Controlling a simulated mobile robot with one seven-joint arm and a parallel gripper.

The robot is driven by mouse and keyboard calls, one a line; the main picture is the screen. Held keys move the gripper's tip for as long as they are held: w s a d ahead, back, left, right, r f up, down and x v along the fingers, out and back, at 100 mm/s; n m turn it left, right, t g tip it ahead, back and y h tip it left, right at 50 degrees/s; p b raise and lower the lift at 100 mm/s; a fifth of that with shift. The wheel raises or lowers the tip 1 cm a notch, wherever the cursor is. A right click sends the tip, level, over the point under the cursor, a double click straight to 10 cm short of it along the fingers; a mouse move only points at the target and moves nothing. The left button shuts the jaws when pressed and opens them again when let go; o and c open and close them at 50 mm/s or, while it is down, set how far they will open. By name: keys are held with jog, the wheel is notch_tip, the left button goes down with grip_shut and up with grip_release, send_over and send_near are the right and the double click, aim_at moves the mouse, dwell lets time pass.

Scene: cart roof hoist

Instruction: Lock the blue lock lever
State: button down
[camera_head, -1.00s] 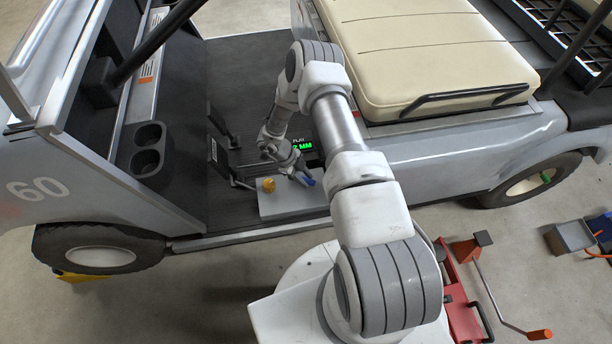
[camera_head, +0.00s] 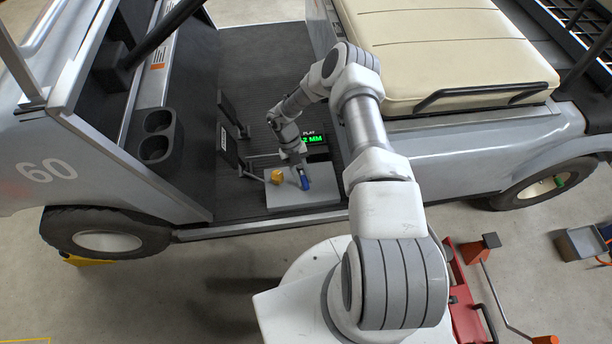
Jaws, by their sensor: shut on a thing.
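The blue lock lever (camera_head: 304,181) stands on a grey box (camera_head: 322,197) at the edge of the cart's floor. My gripper (camera_head: 302,171) reaches down from the upper left and is shut on the lever's blue handle; the fingertips are small and partly hidden. A yellow knob (camera_head: 277,176) sits on the same box, just left of the lever. Behind the box, a small display (camera_head: 313,138) shows green text reading "2 MM" under the word "PLAY".
Black pedals (camera_head: 229,145) stand left of the box. The beige seat (camera_head: 440,45) and its metal rail are to the right. A red jack (camera_head: 465,300) and a grey bin (camera_head: 582,243) are on the floor at lower right.

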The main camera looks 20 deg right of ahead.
jog(key=shift+w+a+m+y, duration=0.15)
jog(key=shift+a+m+y, duration=0.15)
jog(key=shift+m, duration=0.2)
jog(key=c, duration=0.7)
grip_release()
jog(key=shift+o, duration=0.2)
jog(key=p+v, duration=0.4)
jog(key=v, duration=1.3)
jog(key=shift+w+r, duration=0.15)
jog(key=shift+w, duration=0.1)
jog(key=shift+s, duration=0.15)
